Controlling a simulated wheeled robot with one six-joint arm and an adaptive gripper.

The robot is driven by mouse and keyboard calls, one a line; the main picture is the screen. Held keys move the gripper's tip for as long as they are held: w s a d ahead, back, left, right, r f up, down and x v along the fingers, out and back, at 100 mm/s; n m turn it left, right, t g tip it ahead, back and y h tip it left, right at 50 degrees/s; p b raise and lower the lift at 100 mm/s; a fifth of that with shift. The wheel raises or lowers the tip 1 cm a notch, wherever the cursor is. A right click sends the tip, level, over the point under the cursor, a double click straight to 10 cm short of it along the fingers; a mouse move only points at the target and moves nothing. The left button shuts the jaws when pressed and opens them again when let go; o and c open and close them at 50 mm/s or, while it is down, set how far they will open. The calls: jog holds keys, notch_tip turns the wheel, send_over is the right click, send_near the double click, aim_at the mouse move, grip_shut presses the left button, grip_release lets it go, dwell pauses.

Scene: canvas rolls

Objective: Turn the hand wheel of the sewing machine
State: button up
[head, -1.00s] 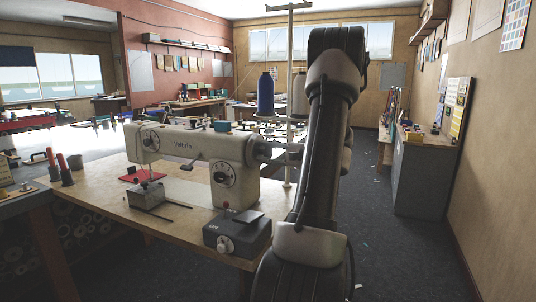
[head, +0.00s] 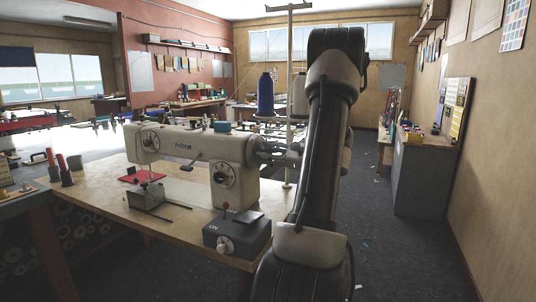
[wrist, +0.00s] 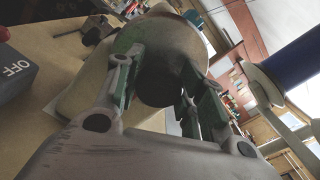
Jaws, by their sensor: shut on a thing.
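The cream sewing machine (head: 195,148) stands on a wooden table in the head view. Its dark round hand wheel (wrist: 165,78) fills the space between my fingers in the wrist view. In the head view the hand wheel (head: 257,150) is at the machine's right end, partly covered by my gripper. My gripper (wrist: 160,85) is shut on the wheel's sides, one finger on each side. My arm hides part of the gripper in the head view.
A grey switch box (head: 237,233) sits at the table's front right; its OFF label shows in the wrist view. A thread stand with a blue spool (head: 265,94) rises just behind the wheel. Red-topped spools (head: 64,168) stand at the left.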

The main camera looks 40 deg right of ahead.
jog(key=o, duration=1)
jog(key=shift+o, duration=0.2)
jog(key=v, duration=1.2)
jog(key=shift+d+f, duration=0.1)
